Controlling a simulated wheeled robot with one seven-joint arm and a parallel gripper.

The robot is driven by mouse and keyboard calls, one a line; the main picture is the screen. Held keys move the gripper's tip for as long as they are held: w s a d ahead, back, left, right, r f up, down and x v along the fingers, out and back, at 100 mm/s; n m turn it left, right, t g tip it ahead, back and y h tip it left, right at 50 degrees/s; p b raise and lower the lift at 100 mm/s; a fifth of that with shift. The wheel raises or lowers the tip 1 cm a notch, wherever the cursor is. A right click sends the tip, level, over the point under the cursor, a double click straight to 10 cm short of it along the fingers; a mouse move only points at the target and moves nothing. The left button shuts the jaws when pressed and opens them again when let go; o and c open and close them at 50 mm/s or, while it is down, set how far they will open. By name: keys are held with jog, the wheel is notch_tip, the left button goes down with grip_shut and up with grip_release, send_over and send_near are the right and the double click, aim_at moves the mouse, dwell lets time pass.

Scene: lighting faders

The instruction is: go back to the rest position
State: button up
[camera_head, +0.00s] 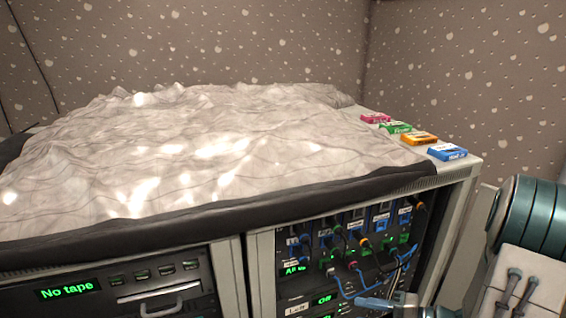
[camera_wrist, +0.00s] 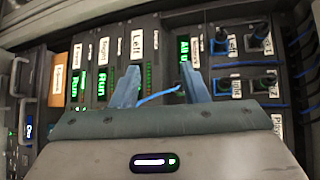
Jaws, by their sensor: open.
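My gripper (camera_wrist: 160,82) is open in the wrist view, its two blue fingers spread apart in front of the equipment rack (camera_wrist: 167,70). A thin blue cable (camera_wrist: 158,95) shows between the fingers; I cannot tell whether it touches them. In the head view part of my gripper (camera_head: 375,303) shows at the bottom edge, low in front of the rack's right bay (camera_head: 262,265). My teal arm fills the lower right corner there and most of the gripper is out of frame.
Blue, green and orange plugs with cables (camera_head: 362,243) stick out of the right bay. A tape unit reading "No tape" (camera_head: 68,290) is at left. A crumpled pale sheet (camera_head: 200,150) covers the top. Pink (camera_head: 376,118), green (camera_head: 395,128), orange (camera_head: 419,139) and blue (camera_head: 447,152) cassettes lie on the right edge.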

jog(key=s+a+r+n+g+h+p, duration=0.3)
jog(key=s+r+g+p, duration=0.15)
jog(key=r, duration=0.35)
jog(key=s+a+r+n+g+h+p, duration=0.2)
jog(key=s+a+r+g+h+p, duration=0.25)
jog(key=r, duration=0.35)
jog(key=s+d+r+n+t+h+p, duration=0.1)
jog(key=d+r+t+h+p, duration=0.2)
jog(key=r+p, duration=0.6)
notch_tip(320, 180, up, 6)
jog(key=t+h, duration=0.2)
jog(key=h, duration=0.1)
jog(key=shift+s+f+n, duration=0.15)
jog(key=shift+s+n, duration=0.15)
jog(key=shift+s, duration=0.05)
jog(key=shift+d+h, duration=0.1)
jog(key=shift+h, duration=0.15)
jog(key=shift+c, duration=0.5)
